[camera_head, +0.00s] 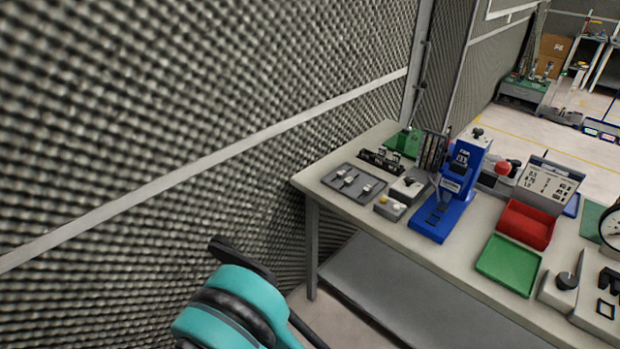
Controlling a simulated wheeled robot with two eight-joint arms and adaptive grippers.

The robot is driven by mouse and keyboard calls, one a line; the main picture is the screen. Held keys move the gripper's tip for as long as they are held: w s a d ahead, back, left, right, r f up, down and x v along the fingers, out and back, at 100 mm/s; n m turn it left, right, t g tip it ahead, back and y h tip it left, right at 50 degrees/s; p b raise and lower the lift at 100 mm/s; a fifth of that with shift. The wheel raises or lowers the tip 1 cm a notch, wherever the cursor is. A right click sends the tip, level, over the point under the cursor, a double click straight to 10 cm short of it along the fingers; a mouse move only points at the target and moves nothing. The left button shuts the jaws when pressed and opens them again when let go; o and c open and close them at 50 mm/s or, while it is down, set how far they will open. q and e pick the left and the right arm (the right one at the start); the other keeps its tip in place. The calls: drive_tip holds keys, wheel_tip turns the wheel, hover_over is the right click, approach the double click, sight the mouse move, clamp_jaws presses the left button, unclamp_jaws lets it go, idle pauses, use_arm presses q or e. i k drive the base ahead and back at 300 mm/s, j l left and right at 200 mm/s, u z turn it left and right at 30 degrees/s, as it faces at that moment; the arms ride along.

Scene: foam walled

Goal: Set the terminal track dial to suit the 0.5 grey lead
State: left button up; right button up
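A blue bench press (452,188) with a black part on its upper front stands on the workbench. It may carry the terminal track dial, but the dial is too small to make out. A dark grey tray (340,181) left of it holds several small light and dark pieces; I cannot tell whether one is the 0.5 grey lead. A white chart (548,184) with rows of small print stands behind a red bin, right of the press. Neither of my grippers is in view; only a teal and black part of my arm shows at the bottom.
The workbench (400,238) stands by a foam wall (180,110).

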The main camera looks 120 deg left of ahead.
sight(409, 180)
drive_tip(key=u, duration=2.65)
drive_tip(key=i+j+u, duration=0.75)
drive_tip(key=i, duration=0.25)
drive_tip(key=l, duration=0.1)
